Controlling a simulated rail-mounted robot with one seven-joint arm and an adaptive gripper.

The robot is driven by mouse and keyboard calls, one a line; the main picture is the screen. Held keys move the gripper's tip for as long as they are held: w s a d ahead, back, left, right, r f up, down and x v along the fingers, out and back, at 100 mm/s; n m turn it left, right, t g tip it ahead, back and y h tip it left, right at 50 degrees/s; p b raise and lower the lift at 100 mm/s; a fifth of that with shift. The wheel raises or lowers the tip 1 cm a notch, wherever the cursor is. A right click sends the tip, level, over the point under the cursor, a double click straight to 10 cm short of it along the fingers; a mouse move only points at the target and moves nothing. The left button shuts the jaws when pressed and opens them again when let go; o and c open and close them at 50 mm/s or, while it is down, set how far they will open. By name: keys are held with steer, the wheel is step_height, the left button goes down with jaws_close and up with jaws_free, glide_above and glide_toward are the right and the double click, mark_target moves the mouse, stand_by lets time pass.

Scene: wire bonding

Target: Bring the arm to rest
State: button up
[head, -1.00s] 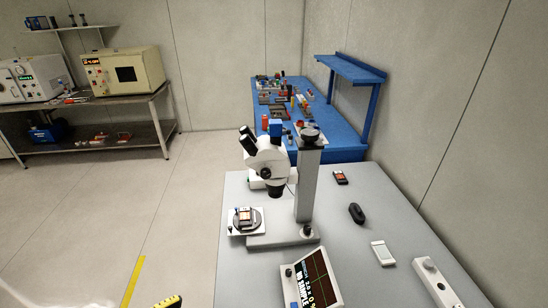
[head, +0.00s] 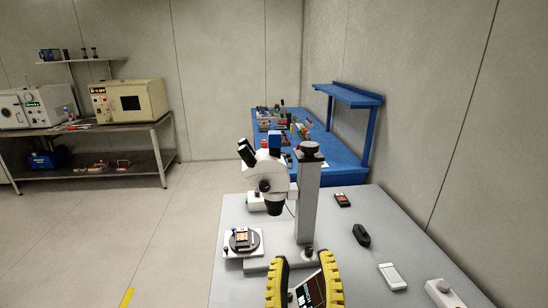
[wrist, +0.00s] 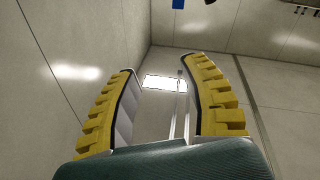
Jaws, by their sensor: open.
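My gripper (head: 306,272) shows at the bottom of the head view, its two yellow ridged fingers spread apart. It is in front of the small display (head: 309,290) and partly hides it. In the wrist view my gripper (wrist: 158,62) is open and empty, with both fingers pointing toward bare walls and a bright rectangular light. The microscope (head: 268,180) stands upright on the grey table just beyond the gripper. The wrist view shows no table.
The grey table (head: 345,235) also holds a black device (head: 361,235), a white phone-like item (head: 392,276), a small dark module (head: 342,200) and a stage plate (head: 242,243). A blue bench (head: 345,165) stands behind. Open floor (head: 120,220) lies to the left.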

steer(key=s+d+r+m+t+b, duration=0.1)
steer(key=s+d+r+m+t, duration=0.2)
steer(key=s+r, duration=0.3)
step_height(320, 180, up, 37)
steer(key=p, duration=3.8)
steer(key=shift+s+a+y, duration=0.2)
steer(key=shift+s+y, duration=0.1)
